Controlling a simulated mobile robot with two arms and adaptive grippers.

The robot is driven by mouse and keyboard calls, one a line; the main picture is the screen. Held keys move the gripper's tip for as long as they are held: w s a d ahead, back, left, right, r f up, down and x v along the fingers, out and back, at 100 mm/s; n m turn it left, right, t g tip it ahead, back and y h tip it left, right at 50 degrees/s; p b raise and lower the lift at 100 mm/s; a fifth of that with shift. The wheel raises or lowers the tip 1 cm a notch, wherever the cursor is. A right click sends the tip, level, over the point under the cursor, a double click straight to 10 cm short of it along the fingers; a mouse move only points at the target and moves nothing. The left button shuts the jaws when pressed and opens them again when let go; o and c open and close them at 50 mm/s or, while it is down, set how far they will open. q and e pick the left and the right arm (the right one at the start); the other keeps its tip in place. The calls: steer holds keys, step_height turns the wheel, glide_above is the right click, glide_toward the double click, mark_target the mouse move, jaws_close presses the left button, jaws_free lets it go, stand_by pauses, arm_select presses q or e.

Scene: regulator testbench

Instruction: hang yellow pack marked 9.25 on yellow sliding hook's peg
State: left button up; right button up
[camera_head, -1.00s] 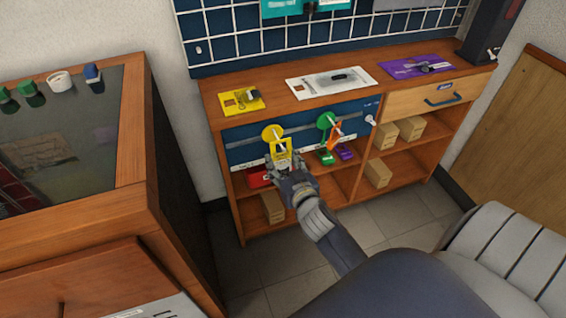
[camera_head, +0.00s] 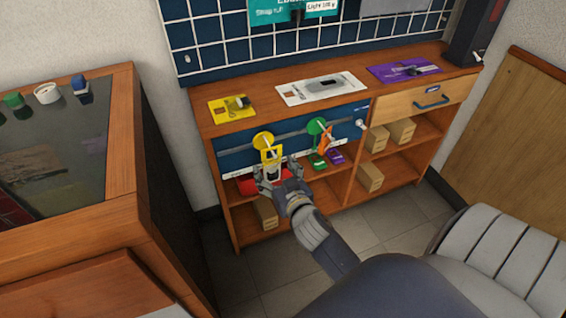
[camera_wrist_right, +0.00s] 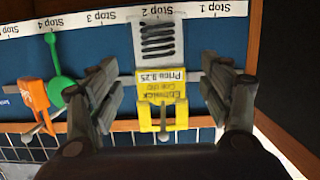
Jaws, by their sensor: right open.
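The yellow pack (camera_head: 271,155) hangs at the yellow sliding hook (camera_head: 263,138) on the blue rail panel. In the right wrist view, which is upside down, the pack (camera_wrist_right: 177,88) has a price label that seems to read 9.25. The yellow hook's disc is hidden there. My left gripper is not in view.
A green hook (camera_head: 317,126) with an orange item (camera_head: 326,140) is to the right on the same rail. A red item (camera_head: 247,184), green and purple packs (camera_head: 335,157) and boxes (camera_head: 370,177) sit on the shelves. A glass-topped cabinet (camera_head: 121,150) stands at left.

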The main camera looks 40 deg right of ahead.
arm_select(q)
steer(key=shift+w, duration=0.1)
arm_select(e)
steer(key=v, duration=1.1)
